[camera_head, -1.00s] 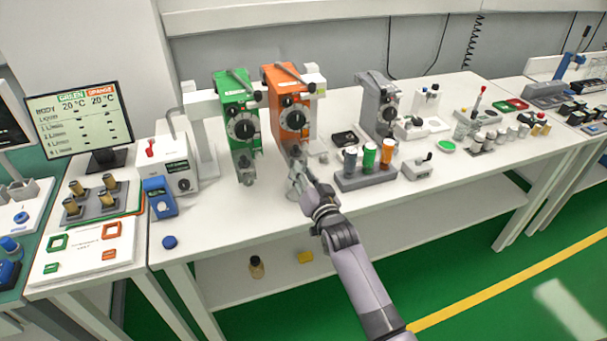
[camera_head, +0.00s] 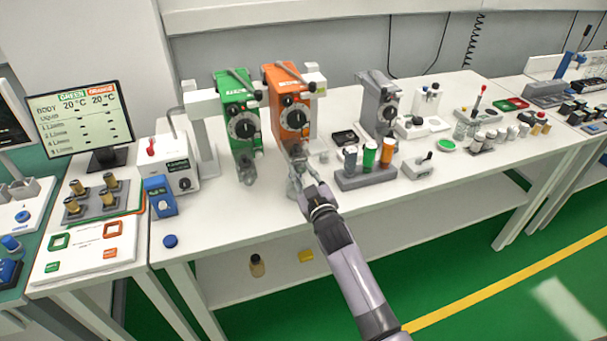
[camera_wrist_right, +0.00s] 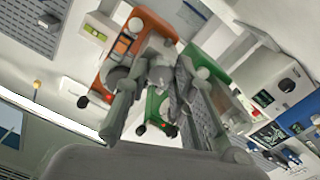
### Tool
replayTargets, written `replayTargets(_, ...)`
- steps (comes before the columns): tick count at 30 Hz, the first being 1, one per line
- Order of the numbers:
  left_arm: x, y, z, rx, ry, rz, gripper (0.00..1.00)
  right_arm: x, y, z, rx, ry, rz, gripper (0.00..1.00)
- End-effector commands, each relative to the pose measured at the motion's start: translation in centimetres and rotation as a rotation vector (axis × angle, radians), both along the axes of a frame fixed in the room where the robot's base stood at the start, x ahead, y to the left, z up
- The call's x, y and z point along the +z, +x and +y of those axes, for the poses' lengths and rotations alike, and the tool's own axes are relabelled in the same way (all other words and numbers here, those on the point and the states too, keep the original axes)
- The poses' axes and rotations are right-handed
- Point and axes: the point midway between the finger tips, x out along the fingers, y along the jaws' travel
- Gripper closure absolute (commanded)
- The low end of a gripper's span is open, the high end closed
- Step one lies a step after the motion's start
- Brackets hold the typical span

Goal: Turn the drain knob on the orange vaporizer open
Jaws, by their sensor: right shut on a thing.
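The orange vaporizer (camera_head: 284,83) stands on the white table, with a black dial on its front. It also shows tilted in the right wrist view (camera_wrist_right: 125,45). My right gripper (camera_head: 297,165) is at the low front of the orange vaporizer, shut on its drain knob. The gripper mostly hides the knob in the head view, so I cannot read its turn position. In the right wrist view, the fingers (camera_wrist_right: 160,95) stand on both sides of a grey part below the orange body. My left gripper is not in view.
The green vaporizer (camera_head: 232,95) stands close on the left. A grey rack (camera_head: 365,180) with several capped bottles is close on the right of my gripper. A grey vaporizer (camera_head: 378,100) stands behind it.

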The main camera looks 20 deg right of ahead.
Motion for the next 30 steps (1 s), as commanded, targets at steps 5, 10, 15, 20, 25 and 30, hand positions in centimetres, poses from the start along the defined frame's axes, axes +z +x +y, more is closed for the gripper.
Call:
replayTargets(5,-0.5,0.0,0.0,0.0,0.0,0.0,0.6,-0.1,0.0,0.1,-0.006,-0.17,-0.005,1.0)
replayTargets(10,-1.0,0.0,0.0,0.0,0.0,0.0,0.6,-0.2,0.0,0.1,-0.013,-0.331,-0.012,1.0)
replayTargets(15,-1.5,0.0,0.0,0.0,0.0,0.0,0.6,-0.2,0.0,0.1,-0.019,-0.491,-0.018,1.0)
replayTargets(20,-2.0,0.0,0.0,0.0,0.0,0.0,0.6,-0.2,0.0,0.1,-0.025,-0.633,-0.022,1.0)
replayTargets(25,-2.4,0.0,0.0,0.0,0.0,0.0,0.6,-0.2,0.0,0.2,-0.029,-0.76,-0.027,1.0)
replayTargets(30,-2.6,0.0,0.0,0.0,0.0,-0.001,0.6,-0.2,0.0,0.2,-0.034,-0.856,-0.03,1.0)
